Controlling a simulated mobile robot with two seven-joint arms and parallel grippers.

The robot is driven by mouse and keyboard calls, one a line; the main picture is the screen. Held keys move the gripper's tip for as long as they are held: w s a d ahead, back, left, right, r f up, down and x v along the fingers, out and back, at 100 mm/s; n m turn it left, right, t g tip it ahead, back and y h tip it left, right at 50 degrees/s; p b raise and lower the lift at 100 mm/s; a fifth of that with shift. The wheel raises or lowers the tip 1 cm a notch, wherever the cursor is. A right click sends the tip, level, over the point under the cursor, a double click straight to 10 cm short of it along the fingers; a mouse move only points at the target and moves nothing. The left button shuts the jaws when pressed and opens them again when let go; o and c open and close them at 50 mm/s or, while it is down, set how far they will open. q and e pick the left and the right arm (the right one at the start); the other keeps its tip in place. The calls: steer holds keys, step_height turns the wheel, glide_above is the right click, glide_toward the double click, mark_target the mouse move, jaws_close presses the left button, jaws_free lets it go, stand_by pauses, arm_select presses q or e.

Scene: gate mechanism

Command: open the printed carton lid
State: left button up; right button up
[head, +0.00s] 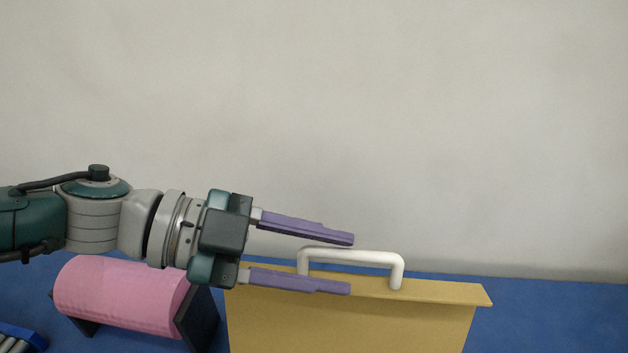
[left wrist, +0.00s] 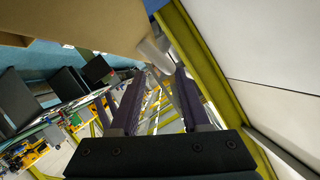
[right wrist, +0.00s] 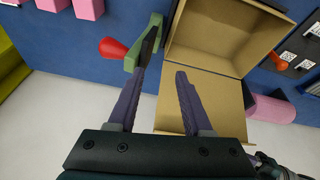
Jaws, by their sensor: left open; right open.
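In the head view a tan carton panel (head: 350,315) stands behind the table's near part, with a white bar handle (head: 350,256) on its top edge. My left gripper (head: 351,264) is open, its purple fingers pointing right, one above and one below the handle's left part in the picture. In the left wrist view the white handle (left wrist: 155,54) shows near the fingertips beside the tan carton (left wrist: 85,20); contact cannot be told. In the right wrist view the carton (right wrist: 215,40) shows its hollow inside, with a tan flap (right wrist: 200,105) folded out. My right gripper (right wrist: 162,66) is open, beside this flap.
A pink roll (head: 120,293) on dark supports lies left of the carton on the blue surface (head: 560,315). A green bracket (right wrist: 146,40) and a red knob (right wrist: 112,47) show near my right fingers. Pink blocks (right wrist: 88,8) lie at the upper left there.

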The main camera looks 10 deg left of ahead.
arm_select(q)
steer(key=b+v, duration=0.1)
steer(key=v, duration=0.7)
steer(key=shift+a, duration=0.1)
